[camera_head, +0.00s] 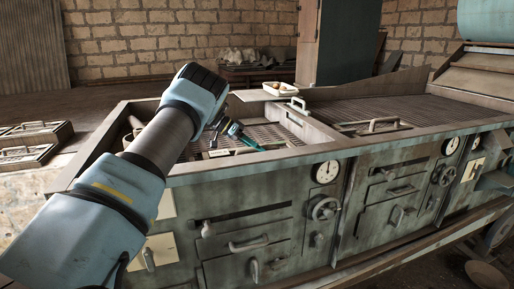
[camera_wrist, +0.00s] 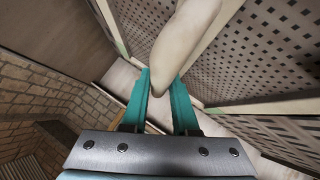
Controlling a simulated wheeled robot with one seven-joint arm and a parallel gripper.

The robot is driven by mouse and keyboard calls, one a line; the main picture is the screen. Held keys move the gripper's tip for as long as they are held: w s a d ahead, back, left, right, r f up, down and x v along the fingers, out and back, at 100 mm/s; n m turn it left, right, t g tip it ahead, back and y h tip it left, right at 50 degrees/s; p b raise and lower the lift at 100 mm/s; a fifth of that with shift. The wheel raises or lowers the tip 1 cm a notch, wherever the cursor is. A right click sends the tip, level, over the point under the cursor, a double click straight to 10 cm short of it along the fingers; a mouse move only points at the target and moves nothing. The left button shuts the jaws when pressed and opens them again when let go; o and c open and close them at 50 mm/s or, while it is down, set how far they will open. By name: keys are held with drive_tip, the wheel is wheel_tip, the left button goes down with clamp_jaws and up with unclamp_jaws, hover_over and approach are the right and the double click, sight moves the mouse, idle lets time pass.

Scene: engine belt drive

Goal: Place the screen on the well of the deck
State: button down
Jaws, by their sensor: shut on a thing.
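The deck (camera_head: 330,150) is a long grey metal bench with perforated panels in its top. My gripper (camera_head: 258,147) is low over the left bay of the deck, with teal fingers. In the wrist view my gripper (camera_wrist: 160,88) is shut on a pale, rounded bar, which looks like the handle of the screen (camera_wrist: 182,38). Perforated sheet (camera_wrist: 272,42) shows on both sides of the bar. In the head view my arm hides part of the bay, and I cannot tell the held screen's edges or whether it touches the well.
A perforated panel (camera_head: 372,108) with a handle lies to the right. A white tray (camera_head: 281,89) sits behind. Gauges, drawers and a handwheel (camera_head: 323,208) stick out from the front.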

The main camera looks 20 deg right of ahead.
drive_tip(key=c, duration=0.7)
unclamp_jaws()
drive_tip(key=b+v, duration=0.3)
drive_tip(key=v, duration=0.9)
drive_tip(key=shift+b, duration=0.35)
